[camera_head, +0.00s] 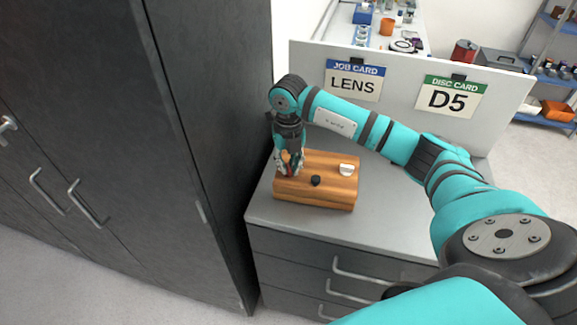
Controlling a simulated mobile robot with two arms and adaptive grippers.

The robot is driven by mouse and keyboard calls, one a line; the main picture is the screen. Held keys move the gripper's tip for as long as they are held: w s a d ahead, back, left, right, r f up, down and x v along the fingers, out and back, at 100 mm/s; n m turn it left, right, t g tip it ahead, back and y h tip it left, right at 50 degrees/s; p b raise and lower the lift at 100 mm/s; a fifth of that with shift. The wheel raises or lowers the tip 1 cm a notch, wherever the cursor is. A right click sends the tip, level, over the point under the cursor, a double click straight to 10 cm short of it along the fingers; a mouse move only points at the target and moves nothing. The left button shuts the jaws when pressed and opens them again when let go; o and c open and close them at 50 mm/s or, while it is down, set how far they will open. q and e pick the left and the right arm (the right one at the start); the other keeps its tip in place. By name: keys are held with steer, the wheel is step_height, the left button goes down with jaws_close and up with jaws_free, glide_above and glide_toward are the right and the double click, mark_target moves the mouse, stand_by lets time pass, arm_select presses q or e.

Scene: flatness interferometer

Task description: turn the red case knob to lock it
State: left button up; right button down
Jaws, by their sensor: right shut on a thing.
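A wooden case (330,189) with an orange-brown striped grain sits on the grey top of a drawer cabinet. It has a black knob (316,180) at its front middle and a white knob (346,169) to the right. My right gripper (287,168) points down at the left end of the case. It is shut on a small red thing there, which I take to be the red case knob (283,168); the fingers hide most of it, and its turn angle cannot be told. My left gripper is out of the picture.
A tall dark cabinet (200,100) stands close on the left of the gripper. A white panel (400,110) with LENS and D5 cards rises behind the case. The grey cabinet top (385,225) is clear right of the case.

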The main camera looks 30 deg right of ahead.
mark_target(288, 166)
steer(key=m, duration=0.5)
steer(key=shift+b, duration=0.35)
steer(key=shift+m, duration=0.3)
steer(key=c, duration=1.4)
jaws_free()
step_height(288, 166, up, 12)
steer(key=shift+r, duration=0.1)
